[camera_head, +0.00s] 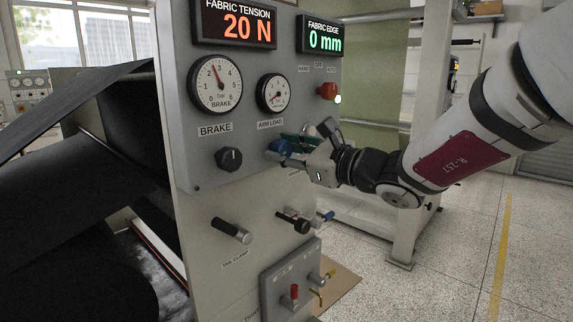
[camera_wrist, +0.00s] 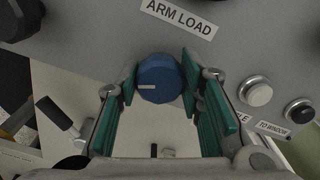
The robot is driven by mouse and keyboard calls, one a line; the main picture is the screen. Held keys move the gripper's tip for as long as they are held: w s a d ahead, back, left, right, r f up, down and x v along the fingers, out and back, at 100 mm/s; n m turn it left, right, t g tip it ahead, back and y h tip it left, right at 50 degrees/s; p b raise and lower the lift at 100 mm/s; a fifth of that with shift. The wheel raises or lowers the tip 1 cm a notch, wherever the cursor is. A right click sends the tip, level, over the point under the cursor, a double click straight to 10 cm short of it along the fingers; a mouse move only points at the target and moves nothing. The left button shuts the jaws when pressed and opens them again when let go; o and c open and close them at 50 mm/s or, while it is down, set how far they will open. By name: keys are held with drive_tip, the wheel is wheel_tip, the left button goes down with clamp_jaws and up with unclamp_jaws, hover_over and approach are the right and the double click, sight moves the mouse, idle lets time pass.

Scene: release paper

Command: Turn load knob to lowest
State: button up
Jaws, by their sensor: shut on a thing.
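The load knob is the blue knob (camera_wrist: 160,80) under the "ARM LOAD" label (camera_wrist: 179,17) in the wrist view. Its white pointer line points left. In the head view the blue knob (camera_head: 279,146) is partly hidden by my gripper (camera_head: 282,153). My gripper comes in from the right, and its green-padded fingers are on both sides of the knob in the wrist view (camera_wrist: 160,84), shut on it. The arm load gauge (camera_head: 273,93) above has its needle in the lower left part of the dial.
A black brake knob (camera_head: 229,159) sits left of the load knob, under the brake gauge (camera_head: 215,84). A red button (camera_head: 327,91) is at the upper right. Push buttons (camera_wrist: 256,91) are right of my fingers. Clamp handles (camera_head: 231,230) stick out below.

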drive_tip(key=n+b, duration=0.2)
drive_tip(key=b, duration=0.1)
drive_tip(key=shift+f+n, duration=0.25)
drive_tip(key=shift+n, duration=0.05)
drive_tip(key=n+b, duration=0.1)
drive_tip(key=b, duration=0.2)
drive_tip(key=shift+r+n, duration=0.1)
drive_tip(key=shift+n, duration=0.3)
drive_tip(key=shift+r+b, duration=0.1)
drive_tip(key=shift+b, duration=0.25)
drive_tip(key=o, duration=1.2)
drive_tip(key=v, duration=1.2)
drive_tip(key=shift+s, duration=0.1)
